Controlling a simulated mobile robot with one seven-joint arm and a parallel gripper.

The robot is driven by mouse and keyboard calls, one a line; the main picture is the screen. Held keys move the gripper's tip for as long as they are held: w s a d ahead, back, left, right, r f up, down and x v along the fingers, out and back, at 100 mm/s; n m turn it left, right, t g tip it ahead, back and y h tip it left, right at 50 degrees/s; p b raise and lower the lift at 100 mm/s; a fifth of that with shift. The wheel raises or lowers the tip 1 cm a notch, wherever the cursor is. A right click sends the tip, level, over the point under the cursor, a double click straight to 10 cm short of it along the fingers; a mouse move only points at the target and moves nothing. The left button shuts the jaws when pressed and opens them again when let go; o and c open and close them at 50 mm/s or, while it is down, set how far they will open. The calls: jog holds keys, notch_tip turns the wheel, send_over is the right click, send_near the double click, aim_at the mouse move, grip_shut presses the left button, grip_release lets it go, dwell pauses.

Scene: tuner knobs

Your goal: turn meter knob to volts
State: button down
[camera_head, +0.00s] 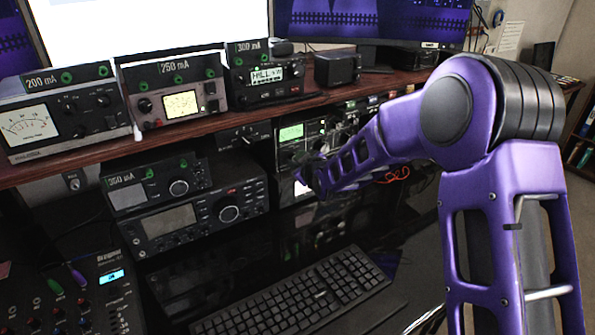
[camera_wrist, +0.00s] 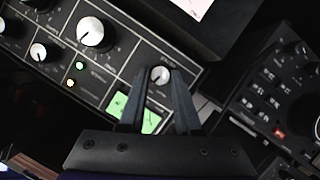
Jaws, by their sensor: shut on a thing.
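My gripper (camera_wrist: 160,74) has its two dark fingers on either side of a small silver-faced knob (camera_wrist: 159,76), closed on it. The knob sits on a dark panel (camera_wrist: 92,80) beside a lit green display (camera_wrist: 148,121), which the fingers partly cover. The knob's pointer and any volts marking are too small to read. In the head view my gripper (camera_head: 312,180) reaches the front of the rack unit with the green display (camera_head: 291,133), under the wooden shelf. There my fingers and the knob are too dark to make out.
A larger white-faced knob (camera_wrist: 90,31) and a smaller one (camera_wrist: 38,52) share the panel. A radio (camera_head: 195,215) stands left of my gripper, and a keyboard (camera_head: 300,295) lies below. The wooden shelf (camera_head: 200,135) carries several meters above.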

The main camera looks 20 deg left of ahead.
jog(key=n+t, duration=0.1)
jog(key=n, duration=0.1)
jog(key=n+t, duration=0.1)
jog(key=n, duration=0.2)
jog(key=n+t+h, duration=0.1)
jog(key=n+t, duration=0.1)
jog(key=shift+s+a+f+n, duration=0.2)
jog(key=shift+f+n, duration=0.1)
jog(key=shift+n, duration=0.1)
jog(key=shift+d, duration=0.1)
dwell(0.3)
jog(key=c, duration=0.6)
grip_release()
jog(key=v, duration=1.7)
jog(key=shift+s+f, duration=0.15)
jog(key=shift+f, duration=0.05)
jog(key=shift+d, duration=0.1)
